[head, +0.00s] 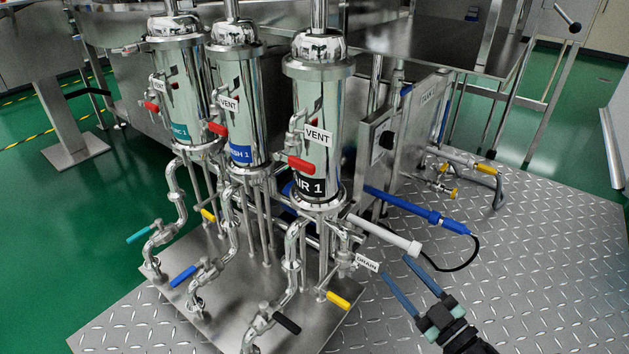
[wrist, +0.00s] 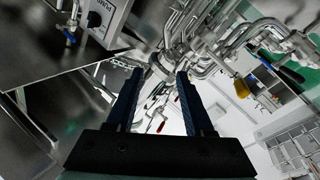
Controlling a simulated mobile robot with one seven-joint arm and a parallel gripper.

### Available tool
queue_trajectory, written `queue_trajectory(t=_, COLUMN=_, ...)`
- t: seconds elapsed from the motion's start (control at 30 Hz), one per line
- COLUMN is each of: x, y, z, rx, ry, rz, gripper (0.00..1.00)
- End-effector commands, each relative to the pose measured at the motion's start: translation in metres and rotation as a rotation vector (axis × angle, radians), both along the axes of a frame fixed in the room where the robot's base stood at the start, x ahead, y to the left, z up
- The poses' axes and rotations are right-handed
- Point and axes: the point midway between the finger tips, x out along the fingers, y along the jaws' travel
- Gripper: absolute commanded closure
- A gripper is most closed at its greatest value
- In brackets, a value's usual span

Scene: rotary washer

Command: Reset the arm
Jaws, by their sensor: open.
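My gripper (head: 404,266) is at the lower right of the head view, over the diamond-plate floor. Its two blue-grey fingers are spread apart with nothing between them. They point up and left toward the filter piping, near the white end of a horizontal pipe (head: 385,236) and the DRAIN tag (head: 367,262). In the wrist view the open gripper (wrist: 158,74) shows two dark blue fingers with pipes and valves seen beyond them. I cannot tell the exact gap between the fingertips and the pipe. Most of my arm is out of view.
Three steel filter housings, one of them labelled AIR 1 (head: 312,187), stand on a steel base plate (head: 218,320). Valve handles, such as the yellow one (head: 338,300), stick out low. A blue pipe (head: 415,211) runs behind. The diamond-plate floor (head: 560,270) at right is clear.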

Motion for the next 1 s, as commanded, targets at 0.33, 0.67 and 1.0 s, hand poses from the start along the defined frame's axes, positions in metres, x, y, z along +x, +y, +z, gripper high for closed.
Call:
queue_trajectory(t=0.33, x=0.089, y=0.017, z=0.180, rx=0.092, ry=-0.272, rz=-0.461, gripper=0.47)
queue_trajectory(t=0.67, x=0.067, y=0.048, z=0.274, rx=0.350, ry=-0.148, rz=-0.695, gripper=0.47)
queue_trajectory(t=1.0, x=0.002, y=0.126, z=0.295, rx=0.454, ry=0.170, rz=-0.620, gripper=0.47)
